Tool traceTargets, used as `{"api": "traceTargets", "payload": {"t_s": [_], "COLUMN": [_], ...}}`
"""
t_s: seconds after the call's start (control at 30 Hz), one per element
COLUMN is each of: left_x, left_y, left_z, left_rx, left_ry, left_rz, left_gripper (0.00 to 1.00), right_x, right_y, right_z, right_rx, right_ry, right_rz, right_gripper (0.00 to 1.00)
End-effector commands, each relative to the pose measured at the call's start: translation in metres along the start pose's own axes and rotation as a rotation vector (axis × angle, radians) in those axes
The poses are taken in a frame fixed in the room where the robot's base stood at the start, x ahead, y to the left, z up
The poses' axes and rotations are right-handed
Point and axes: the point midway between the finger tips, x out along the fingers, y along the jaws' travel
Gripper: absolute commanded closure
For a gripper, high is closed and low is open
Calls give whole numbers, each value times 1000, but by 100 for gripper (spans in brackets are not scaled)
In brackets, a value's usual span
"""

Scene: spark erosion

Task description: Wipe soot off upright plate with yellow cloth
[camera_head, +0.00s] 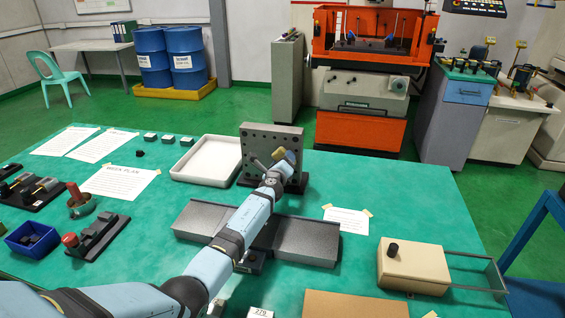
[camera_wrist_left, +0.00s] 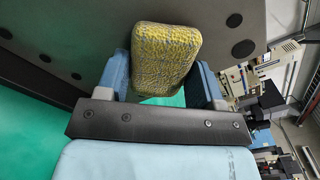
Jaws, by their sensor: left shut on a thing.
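The upright plate (camera_head: 268,136) is grey with a pattern of dark holes and stands toward the back of the green table. The yellow cloth (camera_wrist_left: 168,55) is a speckled yellow-grey pad. My left gripper (camera_wrist_left: 165,80) is shut on it, with one blue finger on each side. In the head view the left gripper (camera_head: 279,166) is in front of the plate, with the cloth (camera_head: 291,156) at its right half. The wrist view shows the plate (camera_wrist_left: 215,20) close behind the cloth; I cannot tell whether they touch. No soot can be made out. My right gripper is not in view.
A white tray (camera_head: 177,171) stands left of the plate. Grey metal blocks (camera_head: 306,240) lie below my forearm. A beige box (camera_head: 413,268) is at the front right. Papers (camera_head: 120,182) and tool holders (camera_head: 98,234) occupy the left.

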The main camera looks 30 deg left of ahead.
Motion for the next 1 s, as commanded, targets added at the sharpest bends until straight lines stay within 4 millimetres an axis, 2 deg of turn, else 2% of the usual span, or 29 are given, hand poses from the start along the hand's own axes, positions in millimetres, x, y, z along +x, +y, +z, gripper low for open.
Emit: {"api": "traceTargets", "payload": {"t_s": [0.3, 0.57, 1.0], "left_x": [3, 3, 1], "left_y": [21, 28, 52], "left_z": [22, 30, 54], "left_rx": [2, 1, 1], "left_ry": [-5, -6, -6], "left_rz": [2, 3, 3], "left_gripper": [58, 58, 58], "right_x": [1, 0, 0], "right_y": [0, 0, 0], "right_z": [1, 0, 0], "right_rx": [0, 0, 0], "right_ry": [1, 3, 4], "right_rz": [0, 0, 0], "right_gripper": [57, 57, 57]}}
